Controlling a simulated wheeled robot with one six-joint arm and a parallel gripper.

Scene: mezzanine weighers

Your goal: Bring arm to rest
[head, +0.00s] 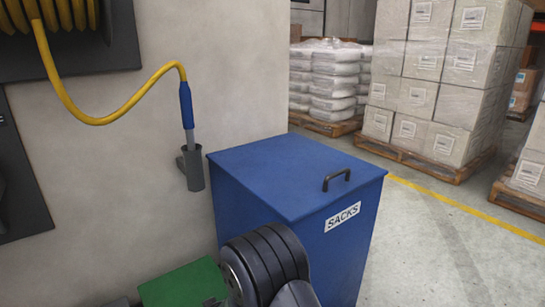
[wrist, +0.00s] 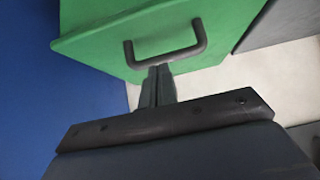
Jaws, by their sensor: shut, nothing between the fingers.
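My gripper (wrist: 159,72) shows in the wrist view, with its two dark fingers shut together and nothing between them. The fingertips appear right at the dark bar handle (wrist: 185,52) of a green lid (wrist: 225,18). I cannot tell whether they touch the handle. In the head view my arm's dark ringed joint (head: 265,262) is at the bottom centre, in front of the blue bin. The gripper itself is hidden there.
The blue SACKS bin (head: 290,180) stands close to my arm, its lid closed. A green bin lid (head: 185,284) is to its left. A yellow hose (head: 100,118) hangs at a wall holder (head: 190,168). Pallets of wrapped boxes (head: 440,75) stand behind; open floor lies right.

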